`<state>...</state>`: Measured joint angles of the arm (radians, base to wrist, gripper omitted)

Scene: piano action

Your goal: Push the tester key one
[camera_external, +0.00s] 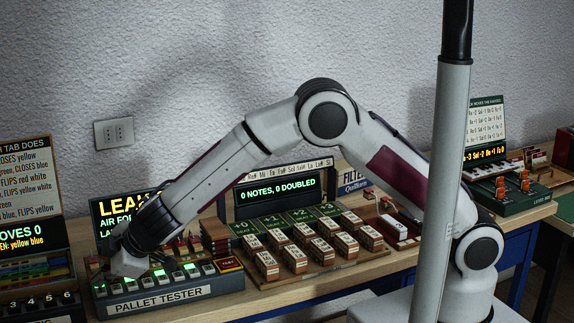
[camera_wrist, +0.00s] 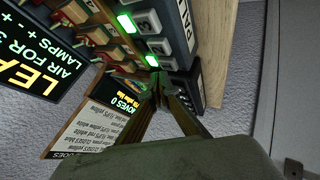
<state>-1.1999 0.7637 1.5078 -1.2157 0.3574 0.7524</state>
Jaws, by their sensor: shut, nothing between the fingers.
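The pallet tester (camera_external: 158,303) is a dark box at the front left of the bench in the external view, with a row of pale keys and green-lit lamps along its top. My gripper (camera_external: 125,268) is shut and empty, pointing down over the left end of that row, where tester key one seems to be. It hides the keys there. In the wrist view my gripper (camera_wrist: 158,84) has its fingertips together close to the end of the key row. Pale tester keys (camera_wrist: 160,46) and green lamps show beside them. I cannot tell whether the tips touch a key.
Left of the tester stands a unit with numbered keys (camera_external: 35,302) and a text board (camera_external: 27,180). A sign (camera_external: 122,205) stands behind the tester. Right of it is a rack of wooden blocks (camera_external: 305,245) with a display (camera_external: 279,190). A red button (camera_external: 229,264) sits at the tester's right end.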

